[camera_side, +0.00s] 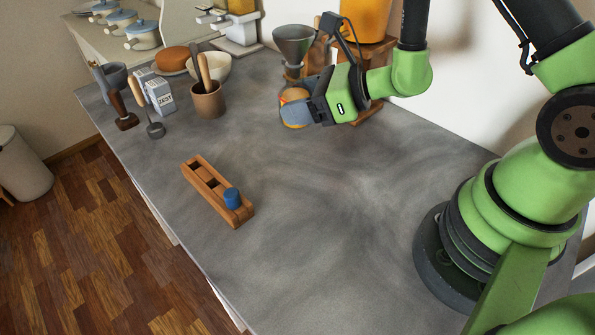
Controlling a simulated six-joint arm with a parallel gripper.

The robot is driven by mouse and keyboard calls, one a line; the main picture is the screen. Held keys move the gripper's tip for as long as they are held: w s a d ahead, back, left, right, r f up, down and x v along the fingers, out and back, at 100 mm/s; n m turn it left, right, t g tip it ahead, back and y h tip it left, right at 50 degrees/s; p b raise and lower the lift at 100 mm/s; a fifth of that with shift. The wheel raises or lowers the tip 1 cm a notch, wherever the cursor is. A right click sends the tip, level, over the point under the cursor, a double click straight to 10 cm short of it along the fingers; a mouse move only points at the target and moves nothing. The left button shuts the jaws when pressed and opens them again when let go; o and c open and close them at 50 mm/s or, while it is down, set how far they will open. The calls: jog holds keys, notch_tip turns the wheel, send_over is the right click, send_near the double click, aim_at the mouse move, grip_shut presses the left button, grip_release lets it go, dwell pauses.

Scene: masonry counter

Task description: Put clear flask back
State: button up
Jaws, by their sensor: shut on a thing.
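My gripper (294,108) is above the far middle of the counter, with its fingers pointing left. No clear flask can be made out elsewhere. A wooden rack (207,197) with dark square openings lies on the counter, left of and nearer than the gripper. A blue round-topped piece (232,198) sits in its near end. The openings toward its far end look empty.
A brown cup with utensils (208,103), a carton (160,95), a white bowl (216,68) and dark-headed tools (125,119) stand at the far left. A grey funnel (293,45) and an orange container (366,18) stand behind the gripper. The counter's middle (330,220) is clear.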

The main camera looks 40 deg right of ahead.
jog(key=shift+s+a+f+n+y, duration=0.35)
jog(key=shift+s+a, duration=0.25)
jog(key=shift+s, duration=0.2)
jog(key=shift+s+a+f+g, duration=0.1)
jog(key=shift+f+g, duration=0.1)
jog(key=shift+g, duration=0.1)
jog(key=shift+f, duration=4.85)
jog(key=o, duration=1.2)
jog(key=shift+f, duration=0.1)
jog(key=v, duration=0.7)
jog(key=shift+s+d, duration=0.25)
